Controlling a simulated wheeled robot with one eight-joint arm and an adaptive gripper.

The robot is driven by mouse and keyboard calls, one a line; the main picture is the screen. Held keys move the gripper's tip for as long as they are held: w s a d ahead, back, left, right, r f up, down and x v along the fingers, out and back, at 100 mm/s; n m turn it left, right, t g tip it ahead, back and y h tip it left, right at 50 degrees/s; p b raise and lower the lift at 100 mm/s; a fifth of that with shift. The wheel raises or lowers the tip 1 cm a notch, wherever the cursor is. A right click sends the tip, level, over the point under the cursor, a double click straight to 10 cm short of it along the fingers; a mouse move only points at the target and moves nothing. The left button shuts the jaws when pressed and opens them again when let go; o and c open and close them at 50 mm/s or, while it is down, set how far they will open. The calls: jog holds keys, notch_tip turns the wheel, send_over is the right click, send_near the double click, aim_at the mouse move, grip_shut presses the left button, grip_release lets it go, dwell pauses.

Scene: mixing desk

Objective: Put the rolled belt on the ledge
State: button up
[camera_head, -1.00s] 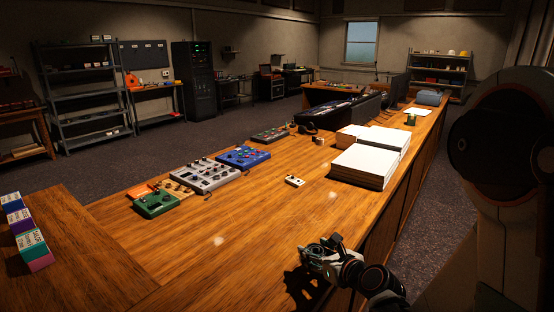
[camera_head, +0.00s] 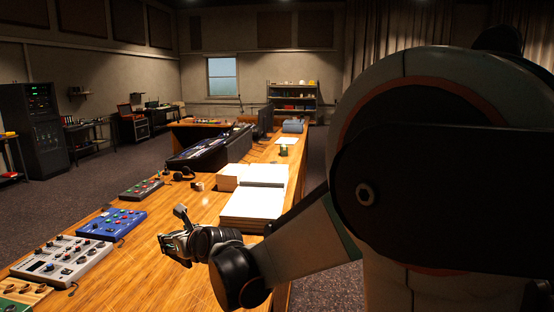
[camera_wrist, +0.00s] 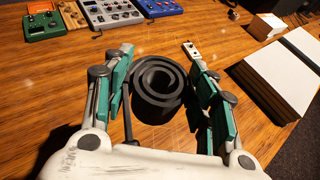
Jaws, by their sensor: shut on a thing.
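The rolled belt (camera_wrist: 158,90) is a black spiral roll, seen between my gripper's green-padded fingers in the wrist view. My gripper (camera_wrist: 158,52) is shut on it, with one finger on each side. In the head view my gripper (camera_head: 172,242) is over the wooden desk (camera_head: 150,268), left of the white paper stacks. The belt cannot be made out in the head view. I cannot tell which surface is the ledge.
White paper stacks (camera_head: 252,207) stand right of my gripper. A blue pedal (camera_head: 110,224), a grey mixer (camera_head: 62,258) and other devices line the desk's left side. A long console (camera_head: 210,153) is farther back. Bare desk lies between devices and gripper.

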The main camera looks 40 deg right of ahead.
jog(key=shift+r, duration=0.25)
notch_tip(320, 180, down, 20)
jog(key=b, duration=0.7)
jog(key=shift+w+f, duration=0.1)
jog(key=shift+f, duration=0.05)
jog(key=o, duration=0.6)
jog(key=shift+f, duration=0.1)
jog(key=o, duration=0.5)
jog(key=shift+r, duration=0.2)
